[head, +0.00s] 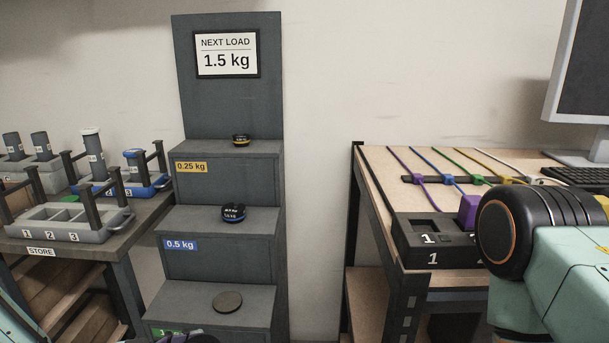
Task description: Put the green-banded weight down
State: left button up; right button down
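No green-banded weight can be made out in the head view. The stepped grey stand (228,70) has a lowest visible step with a green label (168,332), partly cut off by the bottom edge. A flat dark round disc (227,301) lies on that step, with no band visible. A dark shape (190,338) at the bottom edge, in front of the step, may be part of my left gripper; its fingers and anything in them are hidden. My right arm fills the lower right, but its gripper is out of view.
A yellow-banded weight (241,139) sits on the 0.25 kg step and a blue-banded weight (233,213) on the 0.5 kg step. A sign (227,54) reads NEXT LOAD 1.5 kg. The store table (105,248) with racks is left; a bench (378,173) with coloured cords is right.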

pick_arm(q)
jog(key=s+r+p, duration=0.1)
jog(key=s+r, duration=0.3)
jog(key=r, duration=0.5)
jog(key=shift+d+r+m+p, duration=0.2)
jog(key=shift+d+m+p, duration=0.1)
jog(key=shift+p, duration=0.05)
jog(key=shift+s, duration=0.15)
notch_tip(320, 180, down, 6)
jog(key=s, duration=0.1)
jog(key=shift+s, duration=0.3)
jog(key=shift+s, duration=0.15)
